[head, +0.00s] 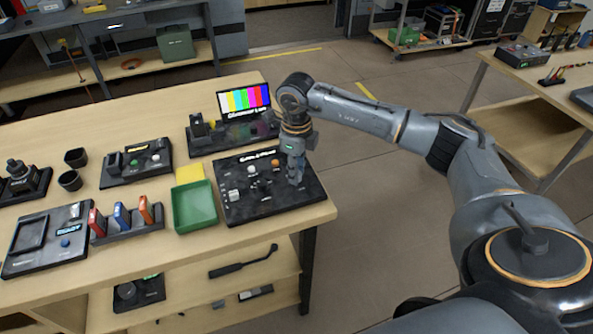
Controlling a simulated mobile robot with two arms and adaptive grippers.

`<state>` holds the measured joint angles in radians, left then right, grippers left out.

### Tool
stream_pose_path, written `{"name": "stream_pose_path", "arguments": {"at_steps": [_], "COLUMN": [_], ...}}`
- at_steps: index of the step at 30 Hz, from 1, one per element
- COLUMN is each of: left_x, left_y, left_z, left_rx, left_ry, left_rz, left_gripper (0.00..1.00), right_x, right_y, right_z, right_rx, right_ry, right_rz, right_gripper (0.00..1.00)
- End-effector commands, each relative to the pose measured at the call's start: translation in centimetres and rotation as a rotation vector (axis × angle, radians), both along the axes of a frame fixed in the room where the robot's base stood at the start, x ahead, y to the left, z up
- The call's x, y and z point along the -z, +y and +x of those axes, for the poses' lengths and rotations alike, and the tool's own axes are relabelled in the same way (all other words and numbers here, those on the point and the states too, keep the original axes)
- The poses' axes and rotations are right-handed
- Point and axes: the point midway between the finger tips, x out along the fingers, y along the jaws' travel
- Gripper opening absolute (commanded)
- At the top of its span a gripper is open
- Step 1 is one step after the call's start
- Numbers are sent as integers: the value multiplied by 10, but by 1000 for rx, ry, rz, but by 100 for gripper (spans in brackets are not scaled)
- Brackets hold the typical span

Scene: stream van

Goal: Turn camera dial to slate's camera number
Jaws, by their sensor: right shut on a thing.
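A black control panel (235,210) lies at the right front corner of the wooden table, with white lettering along its top and several small knobs and buttons. My right gripper (295,178) points down onto the panel's right side and is shut on a control there, apparently the camera dial; the fingers hide it, so its setting cannot be read. Behind the panel stands a screen (244,100) with colour bars and a line of white text, too small to read surely. I cannot pick out a slate number. My left gripper is not in view.
A green tray (194,222) and yellow pad (190,172) lie left of the panel. A rack (128,232) with red, blue and orange items, a device marked READY (48,240) and two dark cups (70,181) stand farther left. Floor is free right of the table.

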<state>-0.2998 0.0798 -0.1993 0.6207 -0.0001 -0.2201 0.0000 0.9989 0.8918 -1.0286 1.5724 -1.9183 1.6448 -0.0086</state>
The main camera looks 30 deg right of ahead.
Motion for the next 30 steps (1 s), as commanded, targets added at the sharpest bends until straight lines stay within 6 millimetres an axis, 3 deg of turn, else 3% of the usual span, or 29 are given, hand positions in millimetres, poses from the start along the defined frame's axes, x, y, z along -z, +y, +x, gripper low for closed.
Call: {"name": "stream_pose_path", "arguments": {"at_steps": [16,17,20,30], "left_x": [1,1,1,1], "left_y": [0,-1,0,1], "left_z": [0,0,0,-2], "left_rx": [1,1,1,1], "left_ry": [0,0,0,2], "left_rz": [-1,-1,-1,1], "left_gripper": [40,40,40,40], "right_x": [-1,-1,-1,-2], "right_y": [0,0,0,0], "right_z": [0,0,0,0], "right_rx": [31,31,31,30], "right_ry": [-1,-1,-1,-1], "right_rz": [0,0,0,0], "right_gripper": [0,27,47,48]}}
